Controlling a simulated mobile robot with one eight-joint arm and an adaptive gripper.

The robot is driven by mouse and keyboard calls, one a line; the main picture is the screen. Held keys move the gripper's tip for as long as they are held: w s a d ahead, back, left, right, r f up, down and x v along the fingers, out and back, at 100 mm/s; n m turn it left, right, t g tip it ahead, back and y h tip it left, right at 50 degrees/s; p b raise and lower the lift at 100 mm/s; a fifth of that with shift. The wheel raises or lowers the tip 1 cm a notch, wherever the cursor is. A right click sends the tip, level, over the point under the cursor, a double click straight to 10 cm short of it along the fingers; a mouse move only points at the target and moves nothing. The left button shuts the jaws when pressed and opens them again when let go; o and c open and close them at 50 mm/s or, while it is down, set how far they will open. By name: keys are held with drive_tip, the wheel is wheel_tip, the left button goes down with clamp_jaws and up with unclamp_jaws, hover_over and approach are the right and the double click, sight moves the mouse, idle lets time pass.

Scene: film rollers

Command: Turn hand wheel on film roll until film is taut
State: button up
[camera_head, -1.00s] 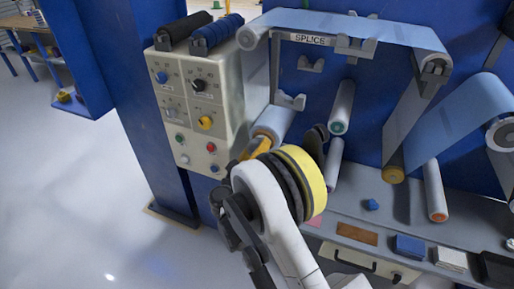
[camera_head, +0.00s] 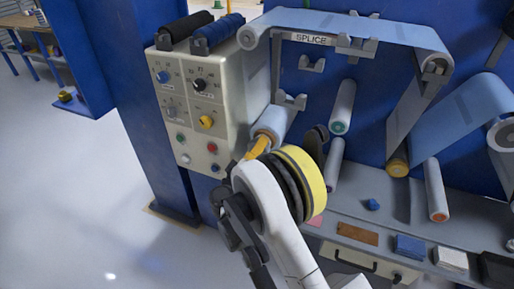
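A film roll (camera_head: 272,124) sits low beside the control box, with pale blue film on it. A yellow-orange part (camera_head: 257,147) shows at its near end; I cannot tell whether it belongs to the hand wheel. My white arm with a black and yellow joint covers the area in front of it, and my gripper is hidden behind it. Film (camera_head: 350,28) runs flat across the top past the SPLICE plate, over a roller at the right, and down around a yellow-ended roller (camera_head: 397,166). From there it rises in a broad, curved band (camera_head: 470,105) toward the right edge.
The control box (camera_head: 188,105) with knobs and buttons stands close left of the roll. Other rollers (camera_head: 342,108) and (camera_head: 436,190) project from the blue panel. A grey ledge (camera_head: 345,212) below holds a blue block (camera_head: 410,247) and small items. Open floor (camera_head: 90,190) lies left.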

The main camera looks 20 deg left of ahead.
drive_tip(key=o, duration=1.2)
drive_tip(key=shift+s, duration=0.1)
drive_tip(key=s, duration=1.2)
drive_tip(key=shift+a, duration=0.4)
